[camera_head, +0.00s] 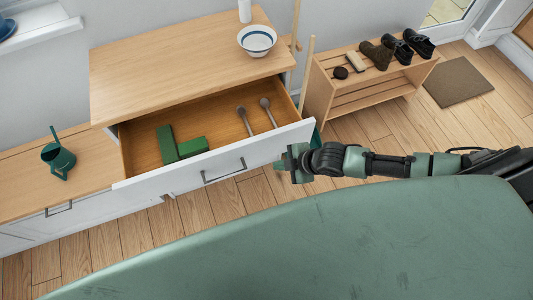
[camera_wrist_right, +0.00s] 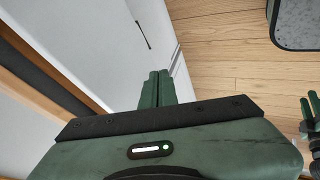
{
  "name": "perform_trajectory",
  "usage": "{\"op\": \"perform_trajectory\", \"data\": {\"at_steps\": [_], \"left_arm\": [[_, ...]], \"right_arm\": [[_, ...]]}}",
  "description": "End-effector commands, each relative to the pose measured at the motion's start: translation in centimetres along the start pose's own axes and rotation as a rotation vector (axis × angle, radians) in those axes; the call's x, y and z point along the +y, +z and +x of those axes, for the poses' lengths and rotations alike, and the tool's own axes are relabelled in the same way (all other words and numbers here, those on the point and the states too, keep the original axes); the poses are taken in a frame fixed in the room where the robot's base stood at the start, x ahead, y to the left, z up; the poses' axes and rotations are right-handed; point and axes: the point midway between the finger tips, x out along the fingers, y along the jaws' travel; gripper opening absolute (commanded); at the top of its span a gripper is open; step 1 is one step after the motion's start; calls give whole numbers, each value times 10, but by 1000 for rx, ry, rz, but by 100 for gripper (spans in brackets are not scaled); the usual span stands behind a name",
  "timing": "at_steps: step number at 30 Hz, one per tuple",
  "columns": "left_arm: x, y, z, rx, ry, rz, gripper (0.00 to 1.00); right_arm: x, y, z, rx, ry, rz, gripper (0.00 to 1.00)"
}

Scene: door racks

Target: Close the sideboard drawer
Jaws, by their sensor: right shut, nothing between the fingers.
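The sideboard (camera_head: 180,68) has a wooden top and a white-fronted drawer (camera_head: 235,162) that stands pulled well out. Two green blocks (camera_head: 167,145) and two spoon-like utensils (camera_head: 245,120) lie in it. My right gripper (camera_head: 283,163) is shut and empty at the right end of the drawer front, on its outer side; I cannot tell whether it touches. In the right wrist view the shut green fingers (camera_wrist_right: 155,88) point along the white drawer front (camera_wrist_right: 95,45), with its dark handle (camera_wrist_right: 143,33) beyond.
A bowl (camera_head: 257,40) and a white cylinder (camera_head: 245,10) stand on the sideboard top. A green watering can (camera_head: 58,157) stands on the lower unit at left. A shoe rack (camera_head: 345,90) with shoes is at right, with bare floor in front.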

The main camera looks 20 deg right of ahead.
Motion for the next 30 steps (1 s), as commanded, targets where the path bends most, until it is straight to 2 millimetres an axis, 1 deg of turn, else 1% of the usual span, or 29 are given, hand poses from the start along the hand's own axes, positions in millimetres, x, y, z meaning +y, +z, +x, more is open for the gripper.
{"op": "perform_trajectory", "data": {"at_steps": [1, 3, 8, 9, 10, 12, 17, 30], "left_arm": [[0, 0, -2, 0, 0, 0, 33], [0, 0, -3, 0, 0, 0, 33], [0, 0, -4, 0, 0, 0, 33], [0, 0, -7, 0, 0, 0, 33], [0, -1, -9, 0, 0, 0, 33], [0, -1, -11, 0, 0, 0, 33], [0, -1, -12, 0, 0, 0, 33], [0, -2, -12, 1, 0, -1, 33]], "right_arm": [[2, -2, 11, 2, 2, 1, 0], [1, -2, 26, 2, 1, 3, 0], [1, -2, 55, 1, 1, 1, 0], [6, -2, 59, 0, 4, 0, 0], [14, -2, 60, 0, 6, -1, 0], [22, -2, 64, 0, 5, -1, 0], [34, -1, 72, 0, 3, -1, 0], [36, 0, 74, 1, 2, 0, 0]]}}
